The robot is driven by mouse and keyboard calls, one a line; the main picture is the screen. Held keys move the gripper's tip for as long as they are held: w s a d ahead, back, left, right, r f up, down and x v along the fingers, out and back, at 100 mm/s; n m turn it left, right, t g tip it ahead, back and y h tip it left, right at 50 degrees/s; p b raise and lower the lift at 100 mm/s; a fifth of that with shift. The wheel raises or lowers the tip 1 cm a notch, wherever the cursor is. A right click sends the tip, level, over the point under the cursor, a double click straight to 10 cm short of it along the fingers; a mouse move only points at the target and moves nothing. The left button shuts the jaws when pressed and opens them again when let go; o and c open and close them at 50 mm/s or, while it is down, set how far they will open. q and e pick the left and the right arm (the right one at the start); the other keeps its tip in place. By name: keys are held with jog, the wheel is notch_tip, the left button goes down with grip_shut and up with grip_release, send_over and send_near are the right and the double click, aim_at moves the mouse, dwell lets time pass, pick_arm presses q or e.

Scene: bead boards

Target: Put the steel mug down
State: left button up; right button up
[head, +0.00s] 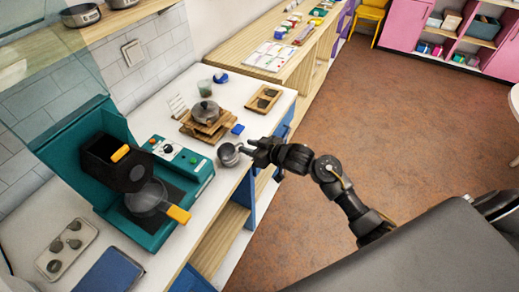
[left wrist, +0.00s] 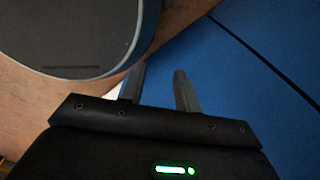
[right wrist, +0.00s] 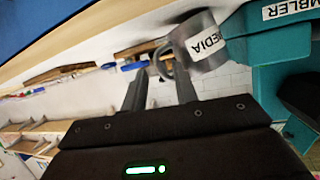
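In the head view the steel mug (head: 229,156) is by the front edge of the white counter, opening upward. In the right wrist view the mug (right wrist: 203,58) carries a white label, and its loop handle lies between my finger tips. My right gripper (head: 249,149) is just right of the mug at its handle side. Its fingers (right wrist: 157,75) are well apart, though contact with the handle is unclear. I cannot tell whether the mug's base touches the counter. My left gripper (left wrist: 160,85) is open and empty, beside a blue surface and a grey round-edged item.
A teal machine (head: 181,157) with an orange-handled pan stands left of the mug. A wooden tray (head: 263,100) lies farther back. Bare counter shows around the mug.

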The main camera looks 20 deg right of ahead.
jog(key=v, duration=0.5)
jog(key=shift+s, duration=0.2)
jog(key=s+d+f+m+g+h, duration=0.1)
jog(key=s+f, duration=0.2)
jog(key=f, duration=0.7)
jog(key=s+d+f+m+g+h, duration=0.15)
jog(key=s+f, duration=0.25)
jog(key=f, duration=0.7)
jog(key=s+d+f+m+g+h, duration=0.1)
jog(key=s+d+f+g, duration=0.15)
jog(key=f, duration=0.75)
jog(key=s+f+g+h, duration=0.1)
jog(key=s+f, duration=0.5)
jog(key=s, duration=0.6)
jog(key=s+f+g+h, duration=0.1)
jog(key=s+f+g, duration=0.2)
jog(key=s+f, duration=0.4)
jog(key=s+f+g+h, duration=0.1)
jog(key=s+f, duration=0.6)
jog(key=s, duration=1.1)
jog(key=shift+s+d+f+n+g, duration=0.25)
jog(key=shift+s+d+n+g, duration=0.1)
jog(key=shift+s+d+g, duration=0.05)
